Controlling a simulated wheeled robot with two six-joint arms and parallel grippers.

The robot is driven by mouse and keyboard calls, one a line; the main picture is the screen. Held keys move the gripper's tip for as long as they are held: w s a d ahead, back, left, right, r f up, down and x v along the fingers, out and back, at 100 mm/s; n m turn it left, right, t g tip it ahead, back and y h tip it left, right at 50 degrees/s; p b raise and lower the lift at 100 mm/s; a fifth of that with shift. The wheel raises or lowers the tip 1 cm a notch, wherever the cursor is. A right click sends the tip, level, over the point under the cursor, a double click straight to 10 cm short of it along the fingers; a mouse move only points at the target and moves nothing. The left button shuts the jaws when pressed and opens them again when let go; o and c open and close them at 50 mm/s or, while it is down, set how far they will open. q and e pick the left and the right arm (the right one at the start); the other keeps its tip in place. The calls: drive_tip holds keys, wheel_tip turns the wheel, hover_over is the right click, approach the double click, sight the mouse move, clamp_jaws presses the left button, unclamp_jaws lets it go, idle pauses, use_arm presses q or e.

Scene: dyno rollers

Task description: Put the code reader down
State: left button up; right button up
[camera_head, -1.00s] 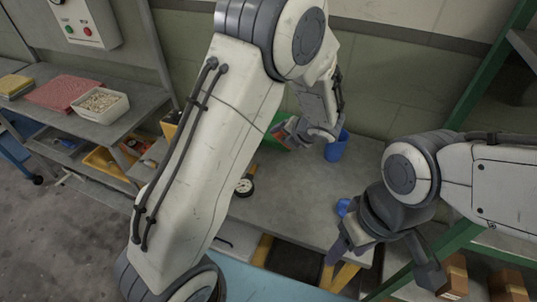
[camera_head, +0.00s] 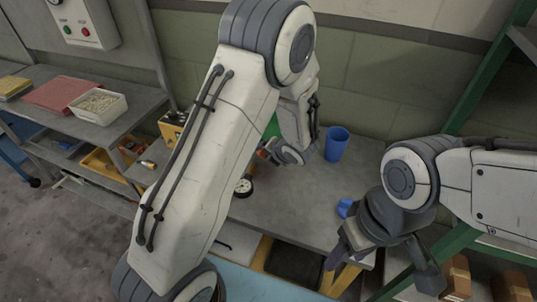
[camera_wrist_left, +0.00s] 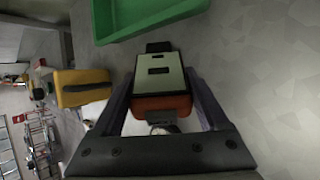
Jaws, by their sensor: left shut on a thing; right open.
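My left gripper (camera_wrist_left: 160,108) is shut on the code reader, an orange and black device with a pale face (camera_wrist_left: 160,75), which shows between the fingers in the left wrist view. In the head view the left gripper (camera_head: 268,154) is over the grey workbench (camera_head: 290,205), largely hidden behind my left arm. Only a small orange-red bit of the reader shows there. I cannot tell whether the reader touches the bench. My right gripper (camera_head: 386,262) is open and empty at the bench's front right edge.
A green bin (camera_wrist_left: 150,14) lies just beyond the reader. A yellow case (camera_wrist_left: 84,88) is left of it in the wrist view. A blue cup (camera_head: 336,145), a small blue object (camera_head: 346,208) and a round gauge (camera_head: 243,187) stand on the bench. The bench's middle right is clear.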

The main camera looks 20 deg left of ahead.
use_arm(q)
drive_tip(key=o, duration=1.3)
drive_tip(key=shift+f, duration=0.1)
drive_tip(key=shift+r, duration=0.2)
drive_tip(key=p+v, duration=0.2)
drive_tip(key=v, duration=0.9)
drive_tip(key=s+d+r+n+g+h, duration=0.2)
drive_tip(key=s+d+n, duration=0.1)
drive_tip(key=s+n, duration=0.5)
drive_tip(key=s+d+r+n+g+h, duration=0.2)
drive_tip(key=s+n, duration=0.6)
drive_tip(key=n, duration=0.4)
drive_tip(key=s+d+r+n+g+h, duration=0.1)
drive_tip(key=s+d+r+n+h, duration=0.2)
drive_tip(key=s+n, duration=0.6)
drive_tip(key=shift+d+r+n+g, duration=0.3)
drive_tip(key=shift+d+n+g, duration=0.1)
drive_tip(key=shift+d+n, duration=0.45)
